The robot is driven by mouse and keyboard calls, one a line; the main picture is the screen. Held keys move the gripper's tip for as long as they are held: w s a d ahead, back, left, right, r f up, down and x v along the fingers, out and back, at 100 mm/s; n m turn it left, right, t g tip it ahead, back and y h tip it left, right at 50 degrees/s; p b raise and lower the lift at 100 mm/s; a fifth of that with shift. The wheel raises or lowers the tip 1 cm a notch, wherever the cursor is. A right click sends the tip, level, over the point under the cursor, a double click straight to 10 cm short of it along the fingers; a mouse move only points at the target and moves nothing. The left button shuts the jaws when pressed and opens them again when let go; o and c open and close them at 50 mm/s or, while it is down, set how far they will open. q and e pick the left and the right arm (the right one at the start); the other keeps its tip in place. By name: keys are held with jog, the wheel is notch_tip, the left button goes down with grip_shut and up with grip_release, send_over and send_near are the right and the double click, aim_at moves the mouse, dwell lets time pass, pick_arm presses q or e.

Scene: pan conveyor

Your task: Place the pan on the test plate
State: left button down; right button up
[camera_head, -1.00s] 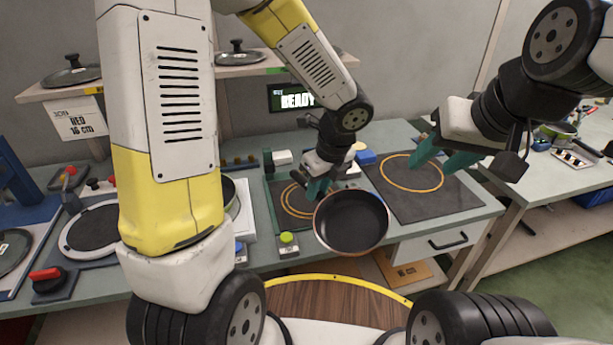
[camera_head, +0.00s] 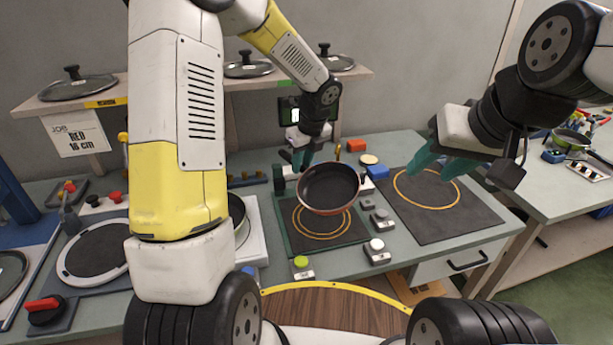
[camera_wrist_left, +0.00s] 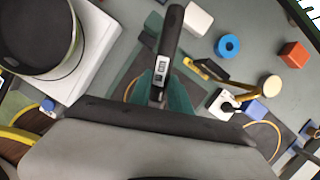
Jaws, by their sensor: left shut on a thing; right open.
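The red pan (camera_head: 330,188) with a dark inside hangs roughly level over a dark plate with orange rings (camera_head: 297,241), seemingly above its surface. The pan covers the plate's far part. My left gripper (camera_head: 303,160) is behind the pan, shut on its handle. In the left wrist view, the black handle (camera_wrist_left: 172,38) stands between the teal fingers of my left gripper (camera_wrist_left: 165,92); the pan's bowl is not visible there. My right gripper (camera_head: 442,162) is open and empty above a second dark mat with one orange ring (camera_head: 430,222).
Small button boxes (camera_head: 377,247) stand right of the ringed plate, and a green button (camera_head: 301,262) at its front left. Another pan (camera_wrist_left: 35,35) sits on a white unit (camera_head: 256,245) to the left. A lid shelf (camera_head: 220,88) runs behind. An orange block (camera_head: 356,146) lies at the back.

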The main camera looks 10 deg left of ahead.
pick_arm(q)
jog(key=w+a, duration=0.1)
jog(key=w, duration=0.2)
send_over(297, 197)
jog(key=f, duration=0.5)
jog(key=d+f, duration=0.1)
jog(key=f, duration=0.1)
jog(key=shift+s+f, duration=0.15)
jog(key=shift+f, duration=2.4)
jog(key=c, duration=1.2)
grip_release()
jog(key=shift+r, duration=0.1)
